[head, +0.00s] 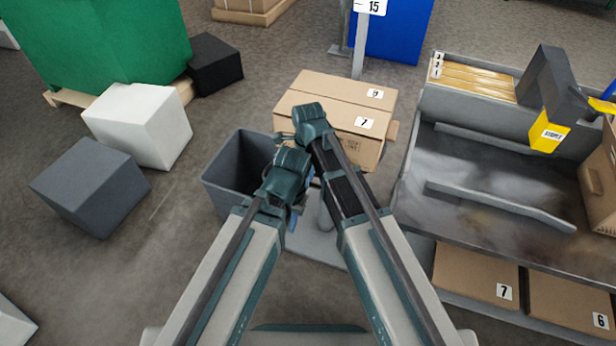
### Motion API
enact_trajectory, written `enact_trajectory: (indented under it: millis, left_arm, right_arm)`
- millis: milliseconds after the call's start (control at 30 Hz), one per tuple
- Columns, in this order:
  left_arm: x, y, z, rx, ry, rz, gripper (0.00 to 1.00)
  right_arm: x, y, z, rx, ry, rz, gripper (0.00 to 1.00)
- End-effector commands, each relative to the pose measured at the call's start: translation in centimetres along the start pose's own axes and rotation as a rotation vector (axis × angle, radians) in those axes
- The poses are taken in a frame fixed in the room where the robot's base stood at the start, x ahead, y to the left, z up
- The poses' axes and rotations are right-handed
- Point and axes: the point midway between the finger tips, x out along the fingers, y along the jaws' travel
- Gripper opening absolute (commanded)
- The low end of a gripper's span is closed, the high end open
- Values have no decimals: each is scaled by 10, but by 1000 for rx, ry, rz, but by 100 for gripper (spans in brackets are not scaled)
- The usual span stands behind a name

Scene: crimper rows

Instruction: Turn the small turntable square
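A brown cardboard box (325,92) with two white number labels sits beyond my arms, its front edge slanted in the picture. A tan edge (391,131) shows at its right side; I cannot tell whether this is the turntable, whose top is otherwise hidden by the box and my arms. A grey post on a flat base (318,246) shows below, partly covered. My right gripper (287,138) is by the box's near left corner; contact is unclear. My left gripper (295,215) is lower, in front of the grey bin. The fingers of both are too hidden to read.
A dark grey open bin (232,172) stands left of the post. Grey (90,187), white (140,125) and black (214,64) blocks lie on the floor at left. A metal workbench (480,170) with boxes below fills the right. A numbered signpost (360,45) stands behind.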

Motion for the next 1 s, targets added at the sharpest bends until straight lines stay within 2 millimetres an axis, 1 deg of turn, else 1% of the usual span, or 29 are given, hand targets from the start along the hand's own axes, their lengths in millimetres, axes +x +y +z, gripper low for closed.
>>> enact_trajectory:
  millis: [167, 367, 900, 1000]
  left_arm:
    - [-10, -1, 1, 0, 0, 0, 27]
    - [-33, -3, 2, 0, 0, 0, 27]
    - [-116, -11, 7, 0, 0, 0, 27]
    - [-128, -12, 8, 0, 0, 0, 27]
  right_arm:
    - [-10, 0, 0, -1, 0, 0, 27]
    - [-33, 0, 0, -1, 0, 0, 27]
    - [-117, 0, 0, 0, 0, 0, 27]
    - [-129, 0, 0, 0, 0, 0, 27]
